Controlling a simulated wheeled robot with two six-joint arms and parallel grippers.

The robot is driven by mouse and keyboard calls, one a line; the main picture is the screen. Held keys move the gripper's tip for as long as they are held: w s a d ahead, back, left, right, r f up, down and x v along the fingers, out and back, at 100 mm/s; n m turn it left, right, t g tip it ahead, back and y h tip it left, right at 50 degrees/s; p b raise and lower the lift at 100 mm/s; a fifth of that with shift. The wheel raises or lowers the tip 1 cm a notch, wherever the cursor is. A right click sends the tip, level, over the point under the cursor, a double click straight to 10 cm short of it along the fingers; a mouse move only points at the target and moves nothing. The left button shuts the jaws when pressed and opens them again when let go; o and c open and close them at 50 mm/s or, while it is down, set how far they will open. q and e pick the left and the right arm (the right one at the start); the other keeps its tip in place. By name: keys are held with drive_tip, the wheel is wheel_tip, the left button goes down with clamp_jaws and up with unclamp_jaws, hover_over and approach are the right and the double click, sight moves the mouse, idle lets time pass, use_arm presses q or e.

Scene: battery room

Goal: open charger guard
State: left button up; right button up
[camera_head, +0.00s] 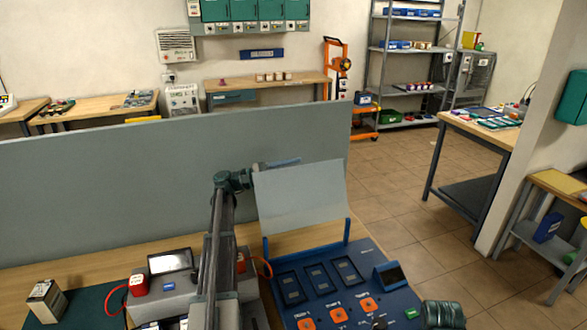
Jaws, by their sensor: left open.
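The charger (327,293) is a blue unit at the front of the bench, with several dark bays and orange square buttons. Its guard (301,193) is a pale grey, see-through-looking panel. It stands raised above the charger's back edge, near two blue posts, and leaves the bays uncovered. My left arm reaches up from the bottom of the view, left of the charger. My left gripper (279,163) is at the guard's top left edge and partly hidden by it. It is open; I cannot tell whether it touches the panel. My right gripper is not in view.
A grey partition (130,180) stands behind the bench. Left of the charger are a grey device with a screen (170,262), red clamps with a cable (139,285), and a battery block (45,300) beside a dark green mat (90,306). Tiled floor lies open to the right.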

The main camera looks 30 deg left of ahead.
use_arm(q)
clamp_jaws()
drive_tip(key=shift+d, duration=0.1)
idle(1.4)
